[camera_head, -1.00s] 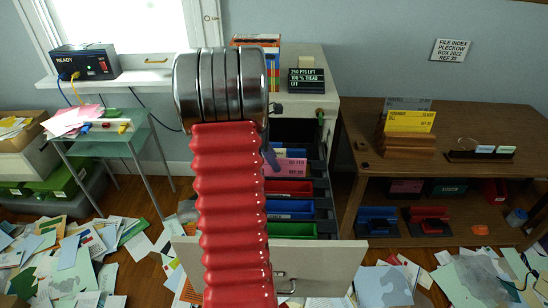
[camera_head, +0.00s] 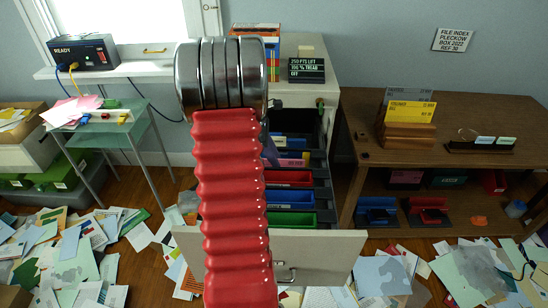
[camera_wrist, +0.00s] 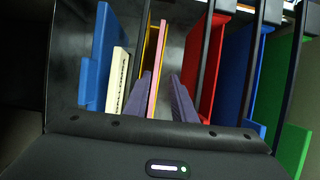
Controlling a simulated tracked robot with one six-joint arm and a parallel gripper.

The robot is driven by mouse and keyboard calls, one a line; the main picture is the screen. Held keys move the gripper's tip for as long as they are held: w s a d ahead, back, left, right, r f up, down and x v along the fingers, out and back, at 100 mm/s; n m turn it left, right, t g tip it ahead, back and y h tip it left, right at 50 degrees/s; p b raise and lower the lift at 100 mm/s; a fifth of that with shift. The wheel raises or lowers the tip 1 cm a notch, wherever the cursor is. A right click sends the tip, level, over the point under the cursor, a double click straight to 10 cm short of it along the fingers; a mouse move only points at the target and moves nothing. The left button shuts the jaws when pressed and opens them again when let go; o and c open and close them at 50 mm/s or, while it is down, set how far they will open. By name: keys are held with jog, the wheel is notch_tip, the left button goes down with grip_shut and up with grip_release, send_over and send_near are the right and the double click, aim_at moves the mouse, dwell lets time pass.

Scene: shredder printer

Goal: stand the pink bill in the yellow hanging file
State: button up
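In the wrist view, the pink bill (camera_wrist: 155,85) stands on edge as a thin strip against the yellow hanging file (camera_wrist: 146,55), of which only thin edges show. My gripper (camera_wrist: 161,80) reaches down there with two purple fingers apart. The bill runs between them, close beside the left finger, with a gap to the right finger. In the head view, a pink strip of the bill (camera_head: 294,154) shows low in the open drawer (camera_head: 335,258). My red arm hides part of the drawer. The bill's lower edge is hidden.
In the wrist view, a blue file (camera_wrist: 98,60) and a pale block (camera_wrist: 116,85) stand left of the bill. Red (camera_wrist: 222,60), blue (camera_wrist: 236,70) and green (camera_wrist: 280,90) files stand right, between black rails. A wooden desk (camera_head: 455,110) is at right; papers cover the floor.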

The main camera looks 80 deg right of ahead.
jog(key=shift+o, duration=0.4)
jog(key=v, duration=1.3)
jog(key=shift+w+r, duration=0.15)
jog(key=shift+r, duration=0.2)
dwell(0.8)
